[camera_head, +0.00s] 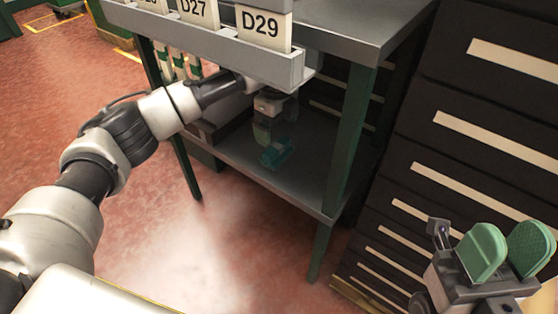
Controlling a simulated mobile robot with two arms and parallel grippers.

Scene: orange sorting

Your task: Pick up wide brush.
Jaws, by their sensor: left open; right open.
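My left arm reaches in from the left under the tabletop. My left gripper (266,132) points down over the lower shelf (318,178) and is open. My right gripper (508,248), with green finger pads, is open and empty at the lower right, in front of the drawers.
The metal tabletop (345,22) and its front rail with labels such as D27 and D29 (265,27) hang above my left arm. Green table legs (350,135) flank the shelf. A dark drawer cabinet (470,110) fills the right. The red floor (75,95) is clear at left.

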